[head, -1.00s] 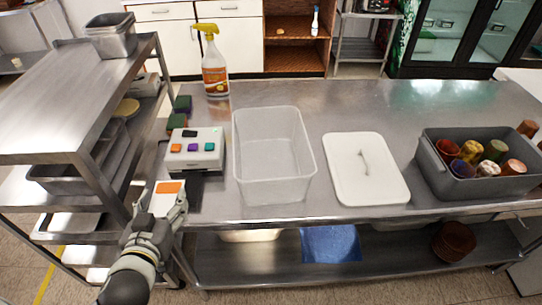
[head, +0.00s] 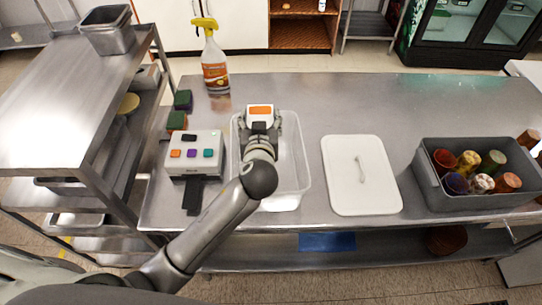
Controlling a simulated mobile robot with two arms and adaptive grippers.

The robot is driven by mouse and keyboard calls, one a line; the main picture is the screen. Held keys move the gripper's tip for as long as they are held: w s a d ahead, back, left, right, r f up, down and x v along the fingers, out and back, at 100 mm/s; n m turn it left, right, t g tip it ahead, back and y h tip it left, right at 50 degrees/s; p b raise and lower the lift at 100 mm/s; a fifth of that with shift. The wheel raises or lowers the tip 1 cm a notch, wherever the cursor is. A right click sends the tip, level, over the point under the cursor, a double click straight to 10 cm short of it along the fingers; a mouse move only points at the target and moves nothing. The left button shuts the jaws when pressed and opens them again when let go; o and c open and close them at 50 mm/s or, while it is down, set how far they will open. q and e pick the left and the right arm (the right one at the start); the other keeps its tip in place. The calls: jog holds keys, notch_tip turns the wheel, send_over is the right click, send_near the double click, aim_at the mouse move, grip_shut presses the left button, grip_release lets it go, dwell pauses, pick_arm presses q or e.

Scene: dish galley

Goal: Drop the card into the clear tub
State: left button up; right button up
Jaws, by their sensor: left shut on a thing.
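The clear tub (head: 294,165) stands open on the steel counter, its middle partly hidden by my left arm. My left gripper (head: 261,124) is over the far part of the tub, shut on the card (head: 260,111). The card shows as a white piece with an orange patch. It appears held above the tub's inside; its exact height over the floor of the tub cannot be told. My right gripper is not in view.
A white lid (head: 362,188) lies right of the tub. A grey bin (head: 478,202) of colored cups stands farther right. A white box with colored buttons (head: 194,165), sponges (head: 177,120) and a spray bottle (head: 215,70) are on the left. A steel rack (head: 70,95) borders the counter's left.

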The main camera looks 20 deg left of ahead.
pick_arm(q)
jog(key=shift+f+b, duration=0.45)
notch_tip(320, 180, down, 5)
jog(key=b, duration=0.3)
jog(key=shift+s+b, duration=0.1)
jog(key=shift+b, duration=0.25)
jog(key=o, duration=0.8)
